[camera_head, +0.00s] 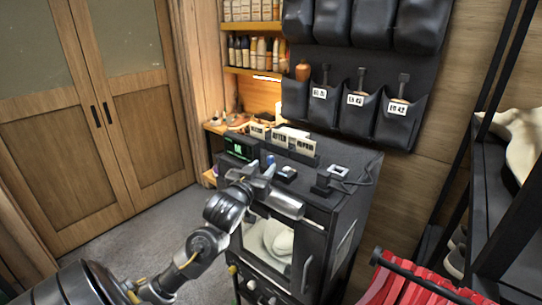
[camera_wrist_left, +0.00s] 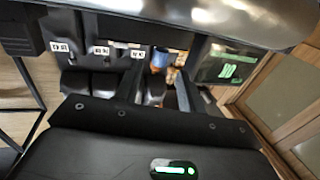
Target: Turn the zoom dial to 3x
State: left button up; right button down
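My left gripper (camera_head: 262,174) is over the front edge of the black cabinet top, close to a small blue part (camera_head: 270,159). In the left wrist view the gripper's two fingers (camera_wrist_left: 160,80) stand apart, with a blue round part (camera_wrist_left: 160,57) in the gap near their tips. I cannot tell whether they touch it. A black box with a green display (camera_head: 240,146) stands to the left; the display also shows in the wrist view (camera_wrist_left: 227,70). I cannot read a zoom value or identify the zoom dial for certain. My right gripper is not in view.
A small black stand with a white square (camera_head: 338,172) and a small device (camera_head: 287,173) sit on the cabinet top. White labelled boxes (camera_head: 292,140) stand behind. Below is the cabinet's glass door with a pale shoe (camera_head: 280,241). Black pouches (camera_head: 350,105) hang on the wall.

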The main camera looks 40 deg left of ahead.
aim_at(269, 160)
pick_arm(q)
jog(key=p+x, duration=0.2)
jog(key=x, duration=0.4)
jog(key=shift+w+f, duration=0.1)
jog(key=shift+w, duration=0.05)
jog(key=shift+c, duration=1.1)
grip_shut()
